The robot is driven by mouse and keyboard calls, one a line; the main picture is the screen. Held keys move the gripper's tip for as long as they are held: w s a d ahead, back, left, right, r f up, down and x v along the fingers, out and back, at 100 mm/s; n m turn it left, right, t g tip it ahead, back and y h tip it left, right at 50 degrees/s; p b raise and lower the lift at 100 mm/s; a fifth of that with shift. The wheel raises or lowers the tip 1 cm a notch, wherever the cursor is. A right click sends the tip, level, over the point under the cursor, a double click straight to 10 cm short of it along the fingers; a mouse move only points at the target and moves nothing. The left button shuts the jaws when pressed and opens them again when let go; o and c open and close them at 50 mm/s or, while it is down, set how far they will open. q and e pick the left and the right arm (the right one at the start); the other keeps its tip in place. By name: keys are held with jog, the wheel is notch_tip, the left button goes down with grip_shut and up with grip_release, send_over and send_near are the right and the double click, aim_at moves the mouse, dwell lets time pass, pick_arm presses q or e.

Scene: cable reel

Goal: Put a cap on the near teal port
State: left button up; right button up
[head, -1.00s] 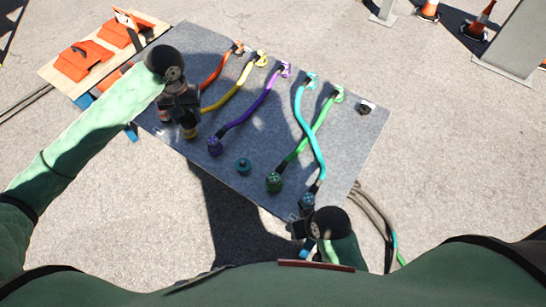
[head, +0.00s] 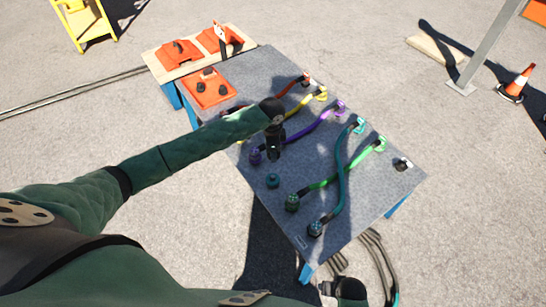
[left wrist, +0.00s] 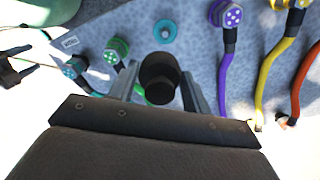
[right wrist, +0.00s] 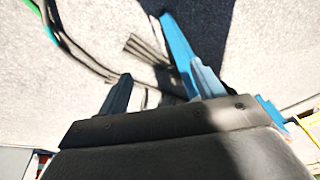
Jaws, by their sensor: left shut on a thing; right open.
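The near teal port (head: 272,181) stands alone on the grey board, without a cable. It also shows in the left wrist view (left wrist: 165,31), beyond my fingers. My left gripper (head: 274,152) is over the board, on the far side of this port. It is shut on a black cap (left wrist: 160,75), which sits between its fingers, apart from the port in the picture. The cap is not distinct in the head view. My right gripper (right wrist: 162,88) is open and empty. It hangs off the board's near edge and shows at the bottom of the head view (head: 328,288).
On the grey board (head: 250,75), orange, yellow, purple (head: 322,126), teal (head: 341,175) and green (head: 330,182) cables run to ports. An orange tray (head: 208,88) with black pieces lies at the left. A black-and-white fitting (head: 402,165) sits near the right corner.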

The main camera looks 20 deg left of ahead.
aim_at(273, 176)
jog(key=s+d+f+h+p, duration=0.1)
jog(key=s+d+f+p, duration=0.4)
jog(key=f, duration=0.5)
pick_arm(q)
jog(key=f+m, duration=0.3)
jog(key=m, duration=0.1)
jog(key=f+m+b, duration=0.1)
jog(key=f+m, duration=0.2)
jog(key=f, duration=0.1)
jog(key=f+m, duration=0.3)
jog(key=m, duration=0.1)
jog(key=shift+w+a+f+m+b, duration=0.25)
jog(key=shift+w+f+m+b, duration=0.05)
jog(key=shift+w+f, duration=0.1)
jog(key=shift+f+b, duration=1.05)
jog(key=shift+f, duration=0.2)
jog(key=shift+f+b, duration=0.35)
jog(key=shift+b, duration=0.05)
jog(key=shift+f+b, duration=0.5)
jog(key=shift+f, duration=0.05)
jog(key=shift+f+b, duration=0.3)
jog(key=shift+f, duration=0.7)
pick_arm(e)
jog(key=w+a+r, duration=0.1)
jog(key=r, duration=1)
jog(key=w+a+r+g, duration=0.1)
jog(key=w+r, duration=0.1)
jog(key=r, duration=1)
jog(key=shift+a, duration=0.35)
